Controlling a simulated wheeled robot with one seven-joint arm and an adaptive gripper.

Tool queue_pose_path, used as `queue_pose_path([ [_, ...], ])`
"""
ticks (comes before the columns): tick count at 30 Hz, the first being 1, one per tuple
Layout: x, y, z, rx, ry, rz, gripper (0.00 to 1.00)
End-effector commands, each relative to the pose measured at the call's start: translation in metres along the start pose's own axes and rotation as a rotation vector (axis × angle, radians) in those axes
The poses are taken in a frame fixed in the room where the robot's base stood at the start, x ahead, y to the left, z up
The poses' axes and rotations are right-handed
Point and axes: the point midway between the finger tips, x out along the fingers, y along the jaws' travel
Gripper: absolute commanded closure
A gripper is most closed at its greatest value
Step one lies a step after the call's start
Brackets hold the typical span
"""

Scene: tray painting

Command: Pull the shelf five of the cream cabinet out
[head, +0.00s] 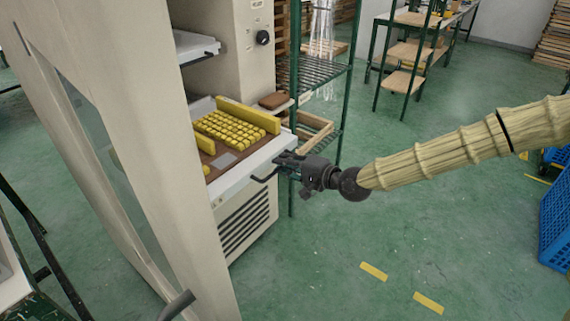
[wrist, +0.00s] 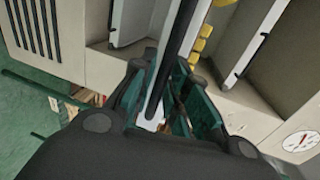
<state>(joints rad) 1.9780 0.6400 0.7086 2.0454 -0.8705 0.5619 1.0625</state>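The cream cabinet (head: 108,90) stands at the left in the head view with its front open. A white shelf (head: 250,160) with a brown board and rows of yellow pieces (head: 228,132) sits low in it; I take it for shelf five. Its front edge sticks out a little past the lower panel. A dark handle bar (head: 264,179) runs along that edge. My gripper (head: 286,161) is at this handle. In the wrist view the dark bar (wrist: 174,50) passes between the two fingers of my gripper (wrist: 166,66), which look open around it; contact is not clear.
A higher white shelf (head: 196,46) with its own handle is above. A green metal rack (head: 346,95) stands close behind the low shelf. A blue crate (head: 556,225) is at the far right. The green floor (head: 330,235) before the cabinet is clear.

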Motion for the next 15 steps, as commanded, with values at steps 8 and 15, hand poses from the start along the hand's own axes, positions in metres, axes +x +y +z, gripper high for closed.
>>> queue_pose_path([
  [8,0.0001,0.0000,0.0006,0.000,-0.001,0.000,0.68],
  [15,-0.0073,-0.0001,-0.0001,0.000,0.000,0.000,0.68],
])
